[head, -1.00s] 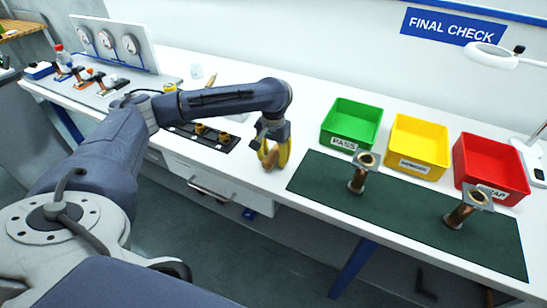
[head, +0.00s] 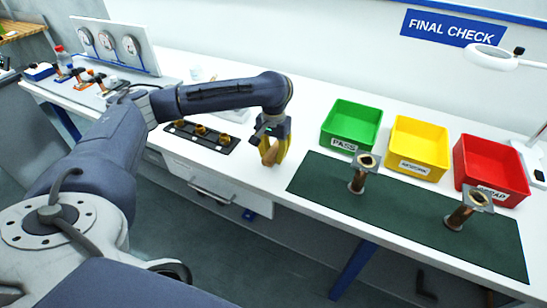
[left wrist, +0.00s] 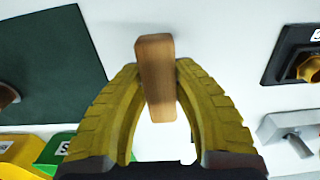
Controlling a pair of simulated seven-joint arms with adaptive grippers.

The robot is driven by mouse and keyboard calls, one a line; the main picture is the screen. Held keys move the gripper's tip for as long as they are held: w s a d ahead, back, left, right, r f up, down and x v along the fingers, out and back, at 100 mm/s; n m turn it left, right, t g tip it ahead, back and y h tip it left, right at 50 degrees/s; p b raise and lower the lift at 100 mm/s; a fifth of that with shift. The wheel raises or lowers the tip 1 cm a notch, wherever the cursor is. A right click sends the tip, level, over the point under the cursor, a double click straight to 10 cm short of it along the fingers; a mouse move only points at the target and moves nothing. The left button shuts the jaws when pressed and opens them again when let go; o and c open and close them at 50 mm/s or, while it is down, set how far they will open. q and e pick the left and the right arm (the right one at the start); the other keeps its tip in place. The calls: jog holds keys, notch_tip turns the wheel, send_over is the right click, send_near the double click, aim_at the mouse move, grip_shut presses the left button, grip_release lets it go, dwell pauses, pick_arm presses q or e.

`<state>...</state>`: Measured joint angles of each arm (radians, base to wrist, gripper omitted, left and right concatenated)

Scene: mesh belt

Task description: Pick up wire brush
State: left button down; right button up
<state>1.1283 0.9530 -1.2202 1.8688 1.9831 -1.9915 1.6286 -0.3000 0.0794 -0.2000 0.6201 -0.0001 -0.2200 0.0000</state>
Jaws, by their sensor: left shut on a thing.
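My left gripper (head: 270,158) has yellow ribbed fingers and hangs over the white bench near its front edge, left of the green mat. In the left wrist view, its fingertips (left wrist: 157,68) are shut on a light-brown wooden piece, seemingly the wire brush's handle (left wrist: 155,80). The brush is mostly hidden by the fingers in the head view, and I cannot make out its bristles. The white surface shows beyond it in the wrist view; its clearance is hard to tell. My right gripper is not in view.
The green mat (head: 420,225) holds two upright or tilted flanged pipe pieces (head: 360,175). Green (head: 352,142), yellow (head: 420,165) and red (head: 490,195) bins stand behind it. A black plate with brass fittings (head: 202,137) lies left of my gripper.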

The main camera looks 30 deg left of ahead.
aim_at(276, 150)
pick_arm(q)
notch_tip(276, 150, up, 18)
dwell(0.6)
jog(key=c, duration=1.7)
grip_release()
grip_shut()
jog(key=s+d+f, duration=0.2)
jog(key=d+f, duration=0.2)
jog(key=d, duration=0.3)
jog(key=s+d+f+m, duration=0.1)
jog(key=s+d+f, duration=0.1)
jog(key=d, duration=0.5)
jog(key=shift+s+f, duration=0.3)
jog(key=shift+f, duration=0.6)
